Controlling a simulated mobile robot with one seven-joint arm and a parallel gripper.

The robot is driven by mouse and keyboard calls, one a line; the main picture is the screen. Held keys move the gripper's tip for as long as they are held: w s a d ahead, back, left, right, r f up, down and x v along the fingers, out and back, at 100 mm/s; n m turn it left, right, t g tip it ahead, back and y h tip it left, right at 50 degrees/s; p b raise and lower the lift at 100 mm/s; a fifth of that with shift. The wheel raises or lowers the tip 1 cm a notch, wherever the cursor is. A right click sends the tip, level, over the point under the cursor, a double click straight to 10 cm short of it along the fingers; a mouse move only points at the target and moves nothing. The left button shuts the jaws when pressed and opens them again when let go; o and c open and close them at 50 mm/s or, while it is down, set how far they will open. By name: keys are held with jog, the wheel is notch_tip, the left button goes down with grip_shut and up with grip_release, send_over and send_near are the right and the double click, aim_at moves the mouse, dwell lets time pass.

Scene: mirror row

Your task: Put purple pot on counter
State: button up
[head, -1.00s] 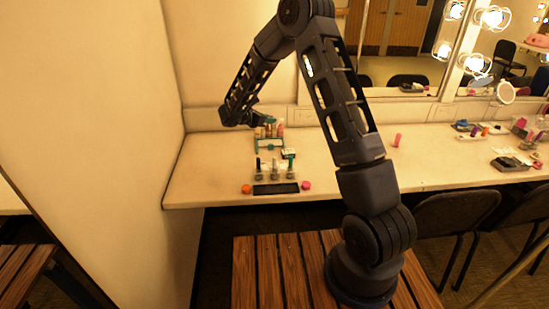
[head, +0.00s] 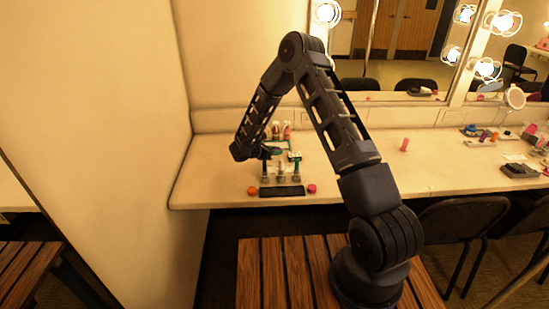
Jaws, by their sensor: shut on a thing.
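My arm reaches over the left part of the counter (head: 375,178). My gripper (head: 264,153) is low there, beside the cosmetics stand, and small and dark in the view. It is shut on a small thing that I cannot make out. I see no clearly purple pot near it. A magenta-pink pot (head: 312,188) and an orange pot (head: 252,190) sit at the counter's front edge, on either side of a dark flat palette (head: 282,191).
A small stand with bottles (head: 281,176) is close to my gripper. A pink cylinder (head: 404,145) stands alone to the right. The counter between is mostly clear. A slatted wooden bench (head: 290,270) and dark chairs (head: 460,225) stand in front. A wall (head: 130,110) bounds the left.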

aim_at(274, 161)
jog(key=shift+f, duration=1.85)
jog(key=shift+f, duration=0.15)
jog(key=o, duration=1)
